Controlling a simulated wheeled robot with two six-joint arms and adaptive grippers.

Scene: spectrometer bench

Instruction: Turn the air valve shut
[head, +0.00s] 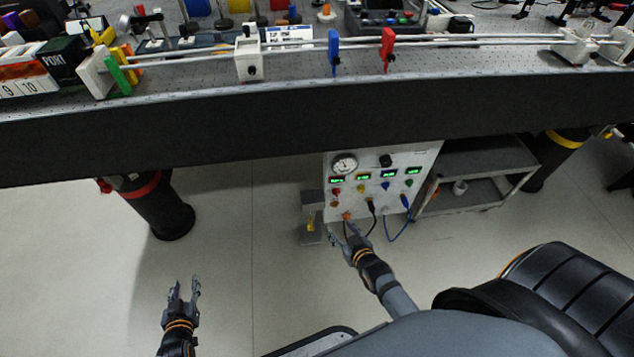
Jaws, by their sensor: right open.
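A white control panel (402,158) stands under the bench, with a round gauge (344,163), a black knob (386,160), green displays and several coloured knobs and plugs. Left of it is a grey stand (311,204) with a small yellow part (311,226) low down. Which of these is the air valve I cannot tell for sure. My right gripper (340,231) is open in front of the panel's lower left corner, just right of the yellow part; contact cannot be made out. My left gripper (185,284) is open and empty over the floor, well left of the panel.
The optical bench (290,113) spans the view above the panel, its front edge overhanging. Black and blue cables (399,229) hang from the panel. A grey cart (480,187) stands right of it, and dark bench legs (160,210) on both sides. The floor between is clear.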

